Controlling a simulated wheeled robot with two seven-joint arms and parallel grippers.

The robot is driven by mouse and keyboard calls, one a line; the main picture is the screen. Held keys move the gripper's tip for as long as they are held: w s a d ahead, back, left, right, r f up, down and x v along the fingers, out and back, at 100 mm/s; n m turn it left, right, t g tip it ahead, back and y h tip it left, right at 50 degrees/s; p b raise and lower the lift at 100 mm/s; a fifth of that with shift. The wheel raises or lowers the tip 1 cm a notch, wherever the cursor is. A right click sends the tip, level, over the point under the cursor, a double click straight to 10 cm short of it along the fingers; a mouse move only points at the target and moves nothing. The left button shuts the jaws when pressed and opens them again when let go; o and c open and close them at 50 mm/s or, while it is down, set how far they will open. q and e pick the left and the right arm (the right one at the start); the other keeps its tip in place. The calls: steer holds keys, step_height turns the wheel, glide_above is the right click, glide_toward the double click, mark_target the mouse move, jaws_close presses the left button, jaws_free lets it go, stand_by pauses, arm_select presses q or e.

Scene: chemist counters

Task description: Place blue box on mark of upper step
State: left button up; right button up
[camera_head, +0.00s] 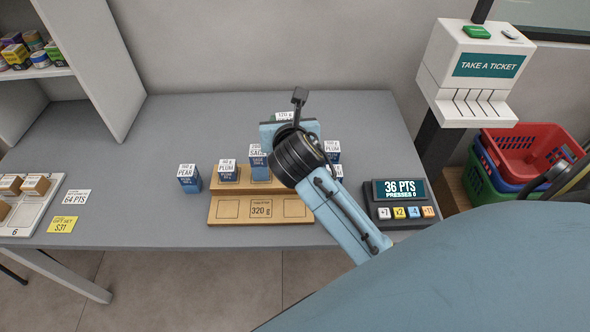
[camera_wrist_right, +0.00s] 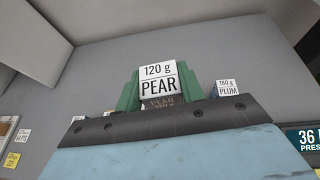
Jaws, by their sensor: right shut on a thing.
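My right gripper (camera_wrist_right: 157,95) is shut on a box with a white "120 g PEAR" label (camera_wrist_right: 158,80); the label's top also shows in the head view (camera_head: 285,116), above the gripper. The wrist hides most of this box. The wooden two-step stand has a lower step (camera_head: 230,214) with outlined marks and a "320 g" label. Its upper step (camera_head: 240,187) bears a blue PLUM box (camera_head: 228,173) and a taller blue box (camera_head: 259,164). My forearm covers the upper step's right part. My left gripper is not in view.
A blue PEAR box (camera_head: 190,180) stands left of the stand. A blue PLUM box (camera_head: 332,152) stands right of my wrist. The points console (camera_head: 397,213) sits at the right, and a tray (camera_head: 28,217) with brown boxes at the left. The counter between is mostly clear.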

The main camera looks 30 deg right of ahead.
steer(key=f, duration=0.1)
steer(key=d+f, duration=0.1)
steer(key=f+m+h, duration=0.1)
steer(key=shift+s+d+f+g, duration=0.2)
steer(key=shift+s+g, duration=0.1)
steer(key=shift+s, duration=0.05)
step_height(320, 180, down, 6)
steer(key=shift+r+b, duration=0.2)
steer(key=shift+b, duration=0.7)
step_height(320, 180, down, 4)
steer(key=shift+f+b, duration=0.15)
steer(key=shift+b, duration=0.65)
steer(key=o, duration=1)
steer(key=shift+o, duration=0.2)
steer(key=p+v, duration=0.2)
steer(key=v, duration=1)
